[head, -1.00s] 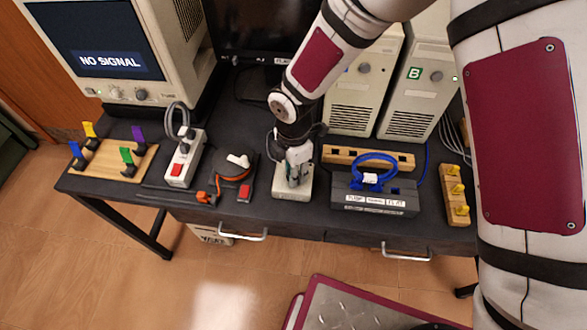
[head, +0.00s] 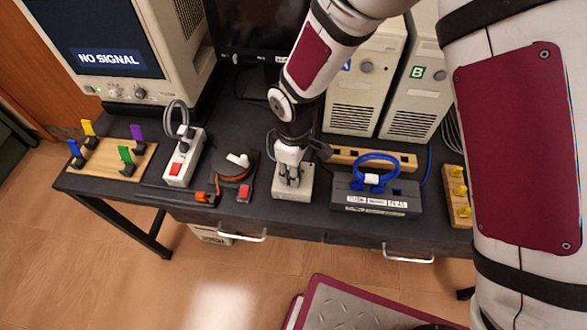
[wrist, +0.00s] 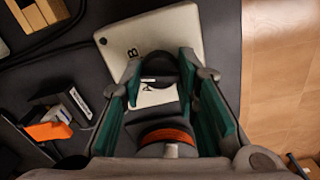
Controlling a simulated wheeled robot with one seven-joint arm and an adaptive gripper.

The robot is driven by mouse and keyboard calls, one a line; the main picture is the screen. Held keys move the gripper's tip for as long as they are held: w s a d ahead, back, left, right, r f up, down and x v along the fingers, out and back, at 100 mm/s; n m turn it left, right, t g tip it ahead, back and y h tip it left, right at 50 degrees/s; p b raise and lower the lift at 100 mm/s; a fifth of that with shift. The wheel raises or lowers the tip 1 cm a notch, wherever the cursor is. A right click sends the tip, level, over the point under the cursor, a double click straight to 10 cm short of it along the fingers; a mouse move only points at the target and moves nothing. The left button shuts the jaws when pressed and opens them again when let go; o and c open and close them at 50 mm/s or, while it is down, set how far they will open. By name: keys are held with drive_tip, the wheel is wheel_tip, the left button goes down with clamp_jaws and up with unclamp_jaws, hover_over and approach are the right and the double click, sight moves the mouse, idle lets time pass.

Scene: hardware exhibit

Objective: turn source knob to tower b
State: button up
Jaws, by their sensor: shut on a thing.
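The source selector is a small pale box (head: 292,194) at the front middle of the desk. The wrist view shows the box (wrist: 112,50) with black letters B and A on its top. Its dark round knob (wrist: 166,66) sits between my fingertips, and my gripper (wrist: 160,72) is shut on it. In the head view my gripper (head: 291,174) comes down onto the box from above and hides most of the knob.
A grey box (head: 375,203) with a coiled blue cable (head: 376,162) is close on the right. An orange-and-black reel (head: 236,167) and a power strip (head: 184,160) are on the left. A wooden strip (head: 345,157) lies behind. Monitors stand at the back.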

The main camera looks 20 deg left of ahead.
drive_tip(key=m+p, duration=0.1)
drive_tip(key=m, duration=0.4)
drive_tip(key=shift+m, duration=0.4)
idle(0.4)
drive_tip(key=o, duration=1.2)
drive_tip(key=shift+c, duration=0.2)
wheel_tip(320, 180, up, 12)
